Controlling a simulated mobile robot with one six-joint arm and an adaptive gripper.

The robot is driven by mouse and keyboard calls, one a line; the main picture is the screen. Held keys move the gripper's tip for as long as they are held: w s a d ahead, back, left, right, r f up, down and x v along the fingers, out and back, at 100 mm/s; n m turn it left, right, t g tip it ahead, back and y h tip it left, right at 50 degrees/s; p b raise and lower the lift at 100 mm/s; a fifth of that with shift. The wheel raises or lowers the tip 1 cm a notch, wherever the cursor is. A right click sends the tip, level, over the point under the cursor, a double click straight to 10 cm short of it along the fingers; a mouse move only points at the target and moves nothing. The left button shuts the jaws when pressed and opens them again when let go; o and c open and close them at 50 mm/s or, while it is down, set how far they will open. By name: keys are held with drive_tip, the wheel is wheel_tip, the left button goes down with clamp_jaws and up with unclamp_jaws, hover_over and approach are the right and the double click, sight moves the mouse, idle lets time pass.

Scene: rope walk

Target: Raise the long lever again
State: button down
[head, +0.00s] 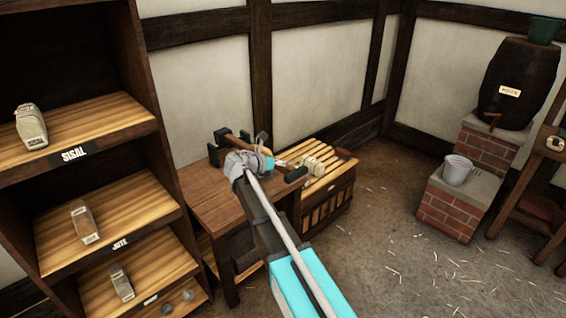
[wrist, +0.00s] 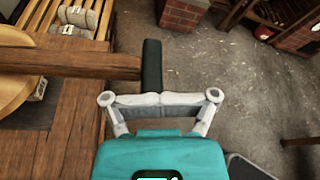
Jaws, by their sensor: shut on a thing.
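The long lever shows in the wrist view as a thick brown wooden bar (wrist: 85,63) running in from the left. It ends in a dark crosswise grip (wrist: 152,62). My gripper (wrist: 158,98) is shut on the near part of this dark grip, its jaws hiding the held part. In the head view the end of the dark grip (head: 296,174) sticks out past my gripper (head: 283,166) at the bench's right side. The lever looks roughly level above the bench top. My wrist hides much of the lever and its mount there.
The wooden bench (head: 200,181) adjoins a slatted rack (head: 325,185) holding pale rolls (wrist: 78,15). A shelf unit (head: 75,148) stands left. A bucket (head: 457,169) sits on brickwork below a barrel (head: 517,82) at right. The straw-strewn floor (head: 400,245) between is open.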

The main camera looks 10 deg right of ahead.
sight(283, 171)
drive_tip(key=shift+f+b, duration=1.9)
drive_tip(key=shift+f, duration=0.1)
drive_tip(key=s+p+v, duration=0.1)
drive_tip(key=p+v, duration=0.2)
drive_tip(key=v, duration=0.7)
drive_tip(key=shift+d, duration=0.3)
drive_tip(key=shift+r, duration=0.1)
drive_tip(key=c, duration=0.9)
unclamp_jaws()
drive_tip(key=c, duration=0.4)
drive_tip(key=shift+f, duration=0.4)
clamp_jaws()
wheel_tip(283, 171, down, 10)
drive_tip(key=s+d+m+t+b, duration=0.1)
drive_tip(key=d+m+b, duration=0.1)
drive_tip(key=b, duration=0.8)
drive_tip(key=shift+s+y, duration=0.3)
drive_tip(key=shift+y, duration=0.1)
